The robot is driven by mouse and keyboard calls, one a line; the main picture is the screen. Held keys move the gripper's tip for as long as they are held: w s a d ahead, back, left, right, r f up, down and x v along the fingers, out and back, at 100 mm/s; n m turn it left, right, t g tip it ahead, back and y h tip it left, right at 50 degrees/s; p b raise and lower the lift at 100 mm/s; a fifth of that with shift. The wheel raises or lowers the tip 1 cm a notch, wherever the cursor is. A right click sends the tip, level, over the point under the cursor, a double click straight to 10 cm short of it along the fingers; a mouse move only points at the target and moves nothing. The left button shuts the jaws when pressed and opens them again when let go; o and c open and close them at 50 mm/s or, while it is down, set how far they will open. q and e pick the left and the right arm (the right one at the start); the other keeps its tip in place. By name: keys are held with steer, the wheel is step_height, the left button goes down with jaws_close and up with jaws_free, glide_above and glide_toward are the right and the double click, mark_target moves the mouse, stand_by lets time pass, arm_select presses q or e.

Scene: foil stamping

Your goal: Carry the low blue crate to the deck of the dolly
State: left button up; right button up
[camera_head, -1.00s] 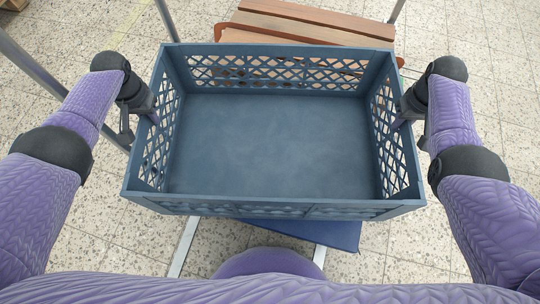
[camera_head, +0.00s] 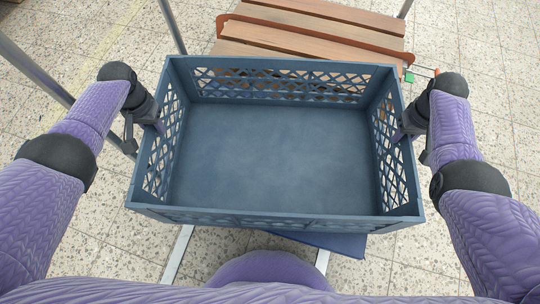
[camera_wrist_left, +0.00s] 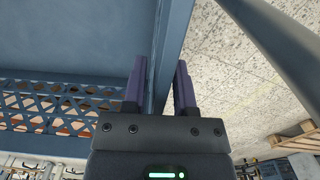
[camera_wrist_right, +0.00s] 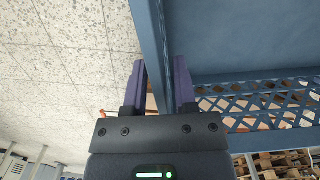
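The low blue crate (camera_head: 275,155) is empty and fills the middle of the head view. My left gripper (camera_head: 155,120) is shut on its left wall, one finger inside and one outside, as the left wrist view (camera_wrist_left: 160,88) shows. My right gripper (camera_head: 405,128) is shut on its right wall in the same way, seen in the right wrist view (camera_wrist_right: 160,85). The crate is held up in front of my body. A wooden slatted deck with an orange-red edge, seemingly the dolly (camera_head: 300,37), is beyond the crate, its near part hidden by it.
A dark blue flat thing (camera_head: 335,243) shows partly under the crate's near side. Grey metal posts (camera_head: 45,62) stand at the left and back. Pale speckled floor (camera_head: 490,110) lies open at the right. A wooden pallet (camera_wrist_left: 300,138) shows in the left wrist view.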

arm_select(q)
steer(key=shift+o, duration=0.8)
steer(key=shift+r, duration=0.1)
arm_select(e)
steer(key=shift+o, duration=0.8)
steer(key=shift+r, duration=0.15)
arm_select(q)
steer(key=r, duration=1.1)
steer(key=shift+w+r, duration=0.2)
steer(key=shift+w, duration=0.1)
steer(key=shift+r, duration=0.3)
arm_select(e)
step_height(320, 180, up, 12)
steer(key=shift+w, duration=0.25)
